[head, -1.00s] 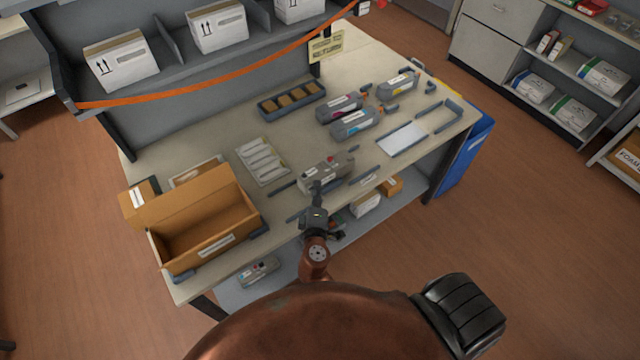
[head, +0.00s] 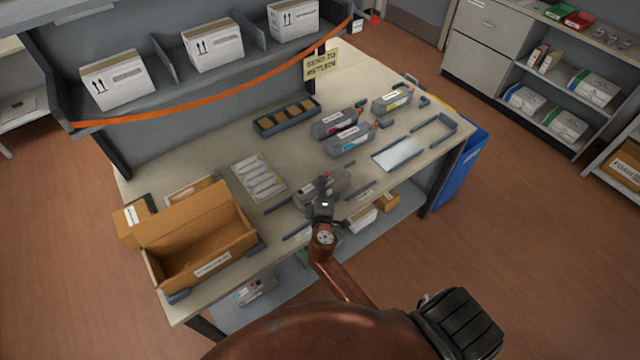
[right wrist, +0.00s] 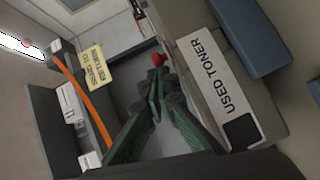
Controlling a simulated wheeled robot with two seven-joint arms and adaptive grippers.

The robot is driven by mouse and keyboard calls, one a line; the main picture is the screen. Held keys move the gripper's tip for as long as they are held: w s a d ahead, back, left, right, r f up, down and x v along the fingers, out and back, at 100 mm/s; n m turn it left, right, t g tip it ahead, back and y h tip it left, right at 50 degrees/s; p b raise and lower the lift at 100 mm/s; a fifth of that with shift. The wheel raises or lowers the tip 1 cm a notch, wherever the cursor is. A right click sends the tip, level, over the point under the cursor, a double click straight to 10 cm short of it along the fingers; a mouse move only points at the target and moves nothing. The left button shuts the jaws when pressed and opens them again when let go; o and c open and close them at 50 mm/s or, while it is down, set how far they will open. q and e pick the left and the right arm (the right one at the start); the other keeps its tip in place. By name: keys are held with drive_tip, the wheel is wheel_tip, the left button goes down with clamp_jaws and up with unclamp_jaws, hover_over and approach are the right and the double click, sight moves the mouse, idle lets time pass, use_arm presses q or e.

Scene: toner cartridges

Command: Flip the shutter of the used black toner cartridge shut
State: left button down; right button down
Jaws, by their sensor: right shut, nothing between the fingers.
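The used black toner cartridge (head: 340,180) is a grey block near the front of the table, partly hidden by my right gripper in the head view. In the right wrist view the cartridge (right wrist: 193,58) fills the right half, with a white USED TONER label and a black square. A small red part (right wrist: 158,59) shows just beyond my fingertips; I cannot tell whether they touch. My right gripper (head: 324,184) is shut and empty, its green fingers (right wrist: 166,84) together beside the cartridge. The shutter's position is not clear. My left gripper is out of view.
An open cardboard box (head: 205,240) stands at the table's left front. Magenta (head: 334,124), cyan (head: 350,139) and yellow (head: 391,101) cartridges lie behind the used one. A white sheet (head: 398,154) lies to its right. A shelf with an orange strap (head: 220,109) stands behind.

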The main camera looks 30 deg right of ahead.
drive_tip(key=shift+w+d+f, duration=0.1)
drive_tip(key=shift+d, duration=0.9)
drive_tip(key=shift+a, duration=0.1)
